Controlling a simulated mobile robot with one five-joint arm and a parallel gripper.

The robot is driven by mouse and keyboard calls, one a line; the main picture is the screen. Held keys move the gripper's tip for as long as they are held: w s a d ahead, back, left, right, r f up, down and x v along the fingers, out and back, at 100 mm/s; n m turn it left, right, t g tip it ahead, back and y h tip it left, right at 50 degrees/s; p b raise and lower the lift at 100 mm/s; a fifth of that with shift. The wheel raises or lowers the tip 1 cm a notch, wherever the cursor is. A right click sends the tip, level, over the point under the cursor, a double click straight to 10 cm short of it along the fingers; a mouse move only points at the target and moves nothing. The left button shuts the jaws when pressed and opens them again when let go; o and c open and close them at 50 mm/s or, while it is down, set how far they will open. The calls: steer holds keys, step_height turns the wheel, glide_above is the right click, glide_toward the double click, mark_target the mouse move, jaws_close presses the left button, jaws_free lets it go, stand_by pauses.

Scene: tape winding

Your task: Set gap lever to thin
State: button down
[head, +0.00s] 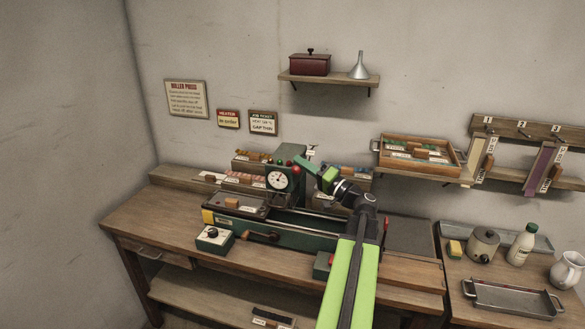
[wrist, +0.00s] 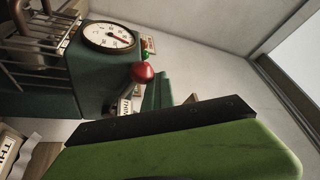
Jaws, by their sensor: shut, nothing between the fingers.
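The green machine (head: 290,205) stands on the workbench with a round white dial (head: 278,179) on its upright housing. The dial (wrist: 108,37) shows large in the wrist view. A red ball knob (wrist: 142,72) sits beside the housing there, with a small green knob above it. I cannot tell whether the red knob belongs to the gap lever. My gripper (head: 318,173) is shut and empty, close to the right of the housing. Its green and black body (wrist: 170,130) hides much of the wrist view.
A control box (head: 214,239) stands at the machine's front left. Label racks (head: 245,178) line the bench behind. A wooden tray (head: 420,155) and a shelf (head: 328,78) are on the wall. A metal tray (head: 512,299) is on the right-hand bench.

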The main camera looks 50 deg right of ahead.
steer(key=s+d, duration=0.4)
steer(key=s, duration=0.5)
steer(key=shift+s+f, duration=0.35)
steer(key=shift+a, duration=0.1)
